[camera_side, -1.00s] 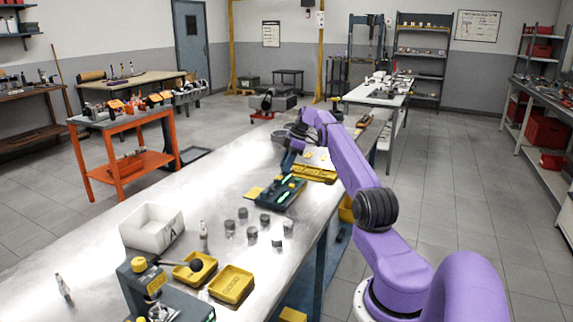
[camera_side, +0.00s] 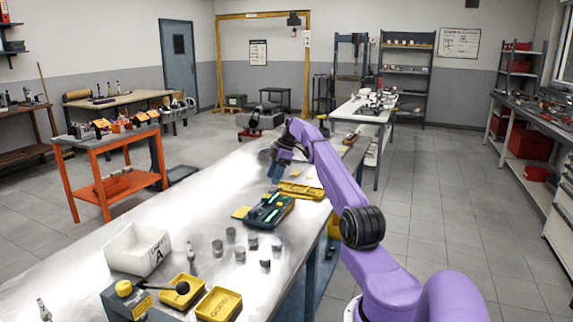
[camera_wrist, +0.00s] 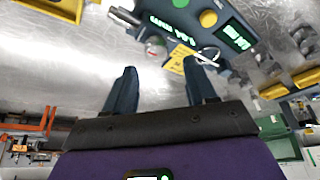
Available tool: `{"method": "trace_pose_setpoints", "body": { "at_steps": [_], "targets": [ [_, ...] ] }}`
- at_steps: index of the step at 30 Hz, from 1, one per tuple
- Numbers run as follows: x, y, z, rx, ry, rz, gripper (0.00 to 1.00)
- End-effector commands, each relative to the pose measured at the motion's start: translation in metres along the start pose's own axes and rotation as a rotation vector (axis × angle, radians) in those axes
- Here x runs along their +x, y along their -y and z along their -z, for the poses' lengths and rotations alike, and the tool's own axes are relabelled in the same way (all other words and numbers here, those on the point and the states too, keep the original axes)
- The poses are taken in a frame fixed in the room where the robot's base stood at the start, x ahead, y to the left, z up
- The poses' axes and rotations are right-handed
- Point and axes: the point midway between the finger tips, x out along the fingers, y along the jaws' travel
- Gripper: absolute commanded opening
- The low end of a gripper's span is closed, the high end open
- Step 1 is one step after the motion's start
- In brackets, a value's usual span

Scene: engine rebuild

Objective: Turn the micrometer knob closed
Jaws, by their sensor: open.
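In the wrist view, a dark instrument with lit green displays (camera_wrist: 235,38) and round yellow and green buttons lies at the top, beyond my fingers. A small pale, rounded part with some red (camera_wrist: 156,47) sits at its near edge; I cannot tell whether this is the micrometer knob. My gripper (camera_wrist: 160,66) is open, with nothing visible between its fingers. In the side view my gripper (camera_side: 275,174) is over the bench, behind a dark green unit with bright green strips (camera_side: 268,211). Contact with anything cannot be told.
The metal bench (camera_side: 150,213) has clear space on its left. Several grey cylinders (camera_side: 252,242) stand nearer the camera, beside a white box (camera_side: 137,250) and yellow trays (camera_side: 219,304). Another yellow tray (camera_side: 300,190) lies close to my gripper.

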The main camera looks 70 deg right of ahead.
Motion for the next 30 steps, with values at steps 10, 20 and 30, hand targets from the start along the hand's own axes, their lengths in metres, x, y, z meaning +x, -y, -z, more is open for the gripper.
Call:
{"method": "trace_pose_setpoints", "body": {
  "at_steps": [10,20,30],
  "targets": [
    [-0.012,0.009,0.005,0.0,-0.001,-0.001,0.56],
    [-0.033,0.03,0.014,0.0,0.0,-0.002,0.56],
    [-0.059,0.061,0.025,0.0,-0.001,0.0,0.56]
  ]
}}
